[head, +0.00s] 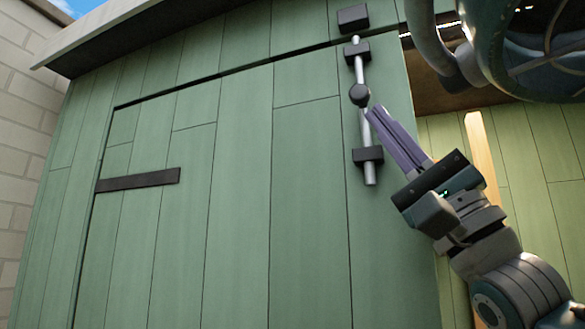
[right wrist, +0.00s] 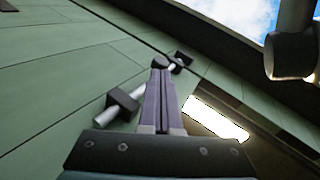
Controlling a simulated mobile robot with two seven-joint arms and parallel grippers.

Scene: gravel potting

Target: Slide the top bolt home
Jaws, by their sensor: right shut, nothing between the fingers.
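The top bolt is a silver rod (head: 366,130) standing upright on the green door (head: 240,190). It runs through an upper black guide (head: 357,51) and a lower black guide (head: 368,155). Its round black knob (head: 360,95) sits between the guides, nearer the upper one. The rod's top end shows just below the black keeper block (head: 353,17) above the door. My right gripper (head: 373,112) is shut and empty, its purple fingertips just below and right of the knob. In the right wrist view the knob (right wrist: 160,62) shows at the fingertips; contact is unclear.
A dark strip (head: 138,180) crosses the door's left part. A roof edge (head: 120,35) overhangs the top, and a pale block wall (head: 22,130) stands at far left. Right of the door is an opening with green boards (head: 555,150) and a lit post (head: 478,150).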

